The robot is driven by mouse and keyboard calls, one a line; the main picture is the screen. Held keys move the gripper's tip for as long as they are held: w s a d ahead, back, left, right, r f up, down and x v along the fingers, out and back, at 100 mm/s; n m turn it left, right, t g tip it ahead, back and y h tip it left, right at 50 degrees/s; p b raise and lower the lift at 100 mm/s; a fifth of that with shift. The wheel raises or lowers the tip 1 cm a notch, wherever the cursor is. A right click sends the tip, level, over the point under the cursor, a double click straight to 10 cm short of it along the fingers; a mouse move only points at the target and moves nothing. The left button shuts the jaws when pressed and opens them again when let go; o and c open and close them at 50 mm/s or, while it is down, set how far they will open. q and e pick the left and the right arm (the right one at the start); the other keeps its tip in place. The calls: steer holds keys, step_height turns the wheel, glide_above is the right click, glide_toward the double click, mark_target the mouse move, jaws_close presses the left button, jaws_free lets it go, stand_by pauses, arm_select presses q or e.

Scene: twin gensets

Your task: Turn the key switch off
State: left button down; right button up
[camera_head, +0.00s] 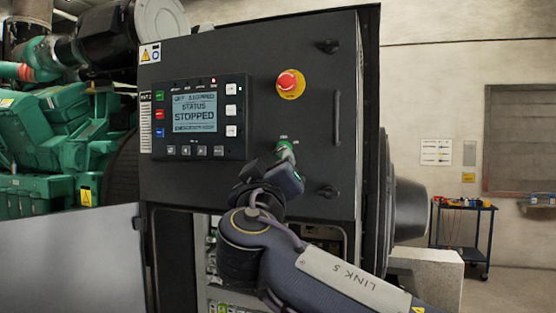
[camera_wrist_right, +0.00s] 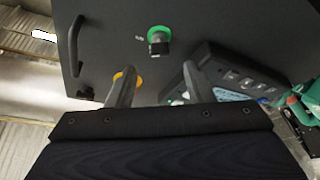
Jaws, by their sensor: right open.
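The key switch (camera_head: 285,147) has a green ring and sits on the dark control panel door (camera_head: 250,80), below the emergency stop. My right gripper (camera_head: 284,163) is close in front of it and hides its lower part. In the right wrist view the key switch (camera_wrist_right: 158,40) shows its green ring and a black centre piece. The two fingers of my right gripper (camera_wrist_right: 158,70) are apart and empty. The switch lies beyond the fingertips, roughly between them, with no contact visible. My left gripper is not in view.
A red emergency stop (camera_head: 290,84) on a yellow plate is above the switch. A controller screen (camera_head: 195,115) at left reads STATUS STOPPED. A door handle (camera_head: 337,118) is at right. A green engine (camera_head: 60,150) stands at left and a cart (camera_head: 463,225) at far right.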

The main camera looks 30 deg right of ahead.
mark_target(279, 152)
steer(key=p+x, duration=0.2)
steer(key=x, duration=0.5)
steer(key=c, duration=1)
